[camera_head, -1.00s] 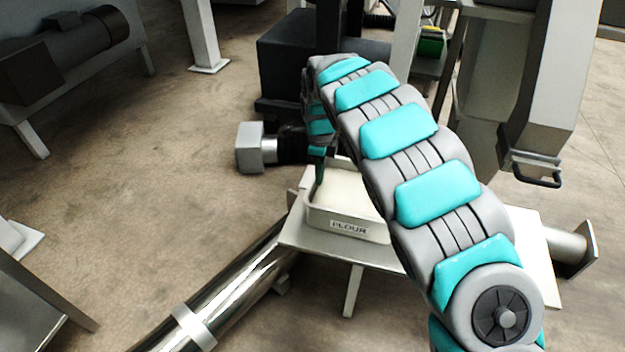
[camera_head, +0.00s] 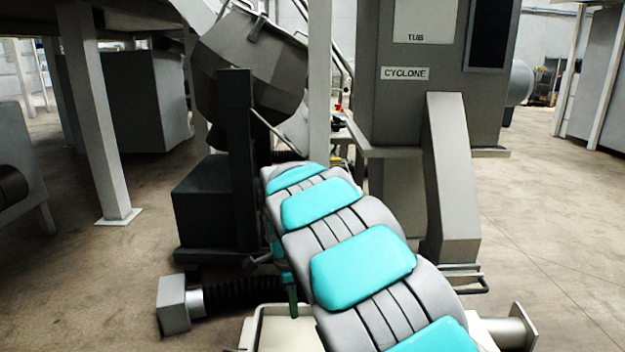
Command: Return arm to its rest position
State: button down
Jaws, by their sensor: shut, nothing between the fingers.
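My arm, with teal pads on grey links, rises from the bottom right toward the middle and bends down at its far end. My gripper (camera_head: 292,301) shows only as a narrow green sliver left of the arm, pointing down over the white tub (camera_head: 268,338). It is shut with nothing held. Most of the gripper is hidden behind the arm. The tub is cut off by the lower frame edge and partly covered by the arm.
A grey cabinet labelled CYCLONE (camera_head: 405,100) with a slanted chute (camera_head: 452,180) stands right of the arm. A dark tilted vessel (camera_head: 255,65) and a black box (camera_head: 205,205) stand behind it. A white post (camera_head: 98,130) is at left. Open floor (camera_head: 560,240) lies at right.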

jog(key=s+d+r+n, duration=0.3)
jog(key=s+d, duration=0.4)
jog(key=s+d+r+n, duration=0.2)
jog(key=s+d+n, duration=0.1)
jog(key=s+d, duration=0.5)
jog(key=s+d+f+n+g, duration=0.1)
jog(key=s+n, duration=0.3)
jog(key=s, duration=0.7)
jog(key=s+d+f+n, duration=0.2)
jog(key=s+d+n, duration=0.2)
jog(key=s, duration=0.6)
jog(key=shift+s+n+g+y, duration=0.3)
jog(key=shift+s+n+g, duration=0.1)
jog(key=shift+n, duration=0.4)
jog(key=shift+d, duration=0.1)
